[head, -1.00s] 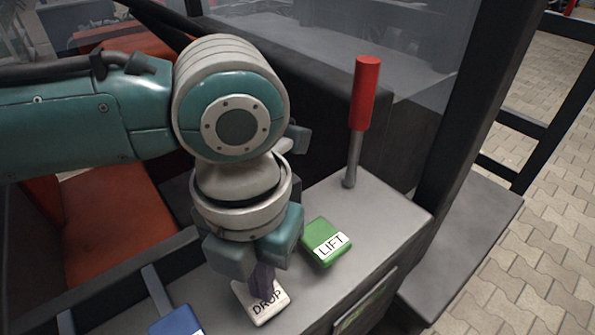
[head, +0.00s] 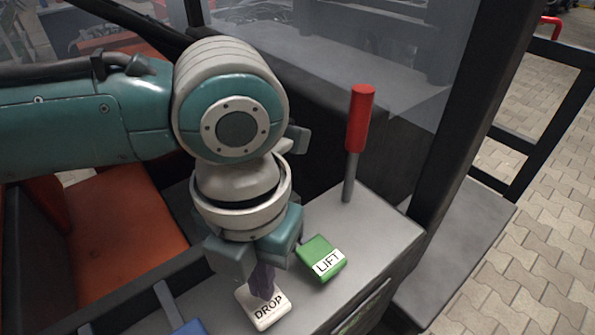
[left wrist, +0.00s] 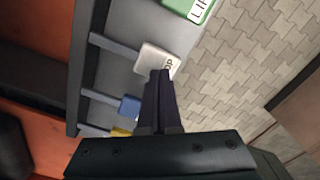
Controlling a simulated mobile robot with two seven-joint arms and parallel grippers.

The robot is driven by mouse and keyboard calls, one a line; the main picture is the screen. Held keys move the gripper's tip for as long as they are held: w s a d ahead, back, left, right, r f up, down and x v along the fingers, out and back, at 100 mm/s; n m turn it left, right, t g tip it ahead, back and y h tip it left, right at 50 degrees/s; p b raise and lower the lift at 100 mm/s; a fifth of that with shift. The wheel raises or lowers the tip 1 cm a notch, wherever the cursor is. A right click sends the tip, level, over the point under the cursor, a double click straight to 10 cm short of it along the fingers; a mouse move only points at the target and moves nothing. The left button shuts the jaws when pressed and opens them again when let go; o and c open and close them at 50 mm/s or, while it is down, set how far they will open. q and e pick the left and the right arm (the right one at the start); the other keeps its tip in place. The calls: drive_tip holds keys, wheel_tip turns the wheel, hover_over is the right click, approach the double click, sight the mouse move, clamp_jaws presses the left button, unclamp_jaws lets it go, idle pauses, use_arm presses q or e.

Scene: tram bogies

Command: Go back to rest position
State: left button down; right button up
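My left gripper (head: 262,284) points down over the white DROP button (head: 264,307) on the grey console (head: 385,235). Its dark fingers look closed together with nothing between them. In the left wrist view the fingertips (left wrist: 160,76) overlap the lower edge of the white DROP button (left wrist: 155,58); I cannot tell whether they touch it. The green LIFT button (head: 321,259) is just right of the gripper. A red-handled lever (head: 360,118) stands upright behind it. My right gripper is in neither view.
A blue control (head: 190,327) sits left of the DROP button, and a yellow one (left wrist: 122,133) shows in the left wrist view. An orange seat (head: 125,225) is at the left. A dark frame post (head: 470,110) and paved floor (head: 540,235) are at the right.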

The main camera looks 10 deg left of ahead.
use_arm(q)
wheel_tip(320, 180, up, 3)
drive_tip(key=shift+p, duration=0.9)
drive_tip(key=shift+f, duration=0.15)
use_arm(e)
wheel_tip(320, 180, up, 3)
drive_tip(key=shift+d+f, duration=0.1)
